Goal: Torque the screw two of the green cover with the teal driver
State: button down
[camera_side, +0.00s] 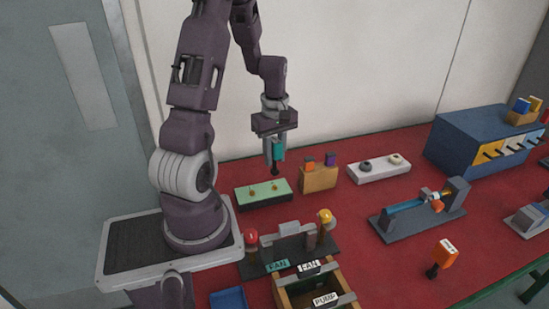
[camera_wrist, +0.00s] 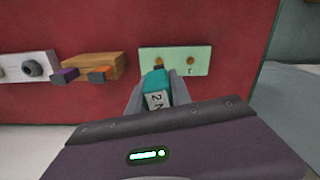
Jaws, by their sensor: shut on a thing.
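My gripper (camera_side: 274,150) is shut on the teal driver (camera_side: 279,152), which hangs upright with its dark tip down. In the side view the tip appears just above the right part of the green cover (camera_side: 248,199), near its right screw (camera_side: 274,187). The left screw (camera_side: 251,191) stands clear of the driver. In the wrist view the driver (camera_wrist: 155,82) sits between the fingers (camera_wrist: 155,95) and partly overlaps the left-hand screw (camera_wrist: 158,62) of the cover (camera_wrist: 175,56). The other screw (camera_wrist: 190,61) is bare, with a small mark below it. I cannot tell whether tip and screw touch.
A wooden holder (camera_side: 318,180) with an orange and a purple tool stands right of the cover. A white block (camera_side: 378,171) with two round parts lies beyond it. In front are a dark rack (camera_side: 290,250) with red and yellow knobs and a wooden box (camera_side: 313,290).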

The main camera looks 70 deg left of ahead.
aim_at(275, 170)
jog(key=shift+r+n, duration=0.1)
jog(key=shift+n, duration=1)
jog(key=shift+f, duration=2)
jog(key=shift+f, duration=0.8)
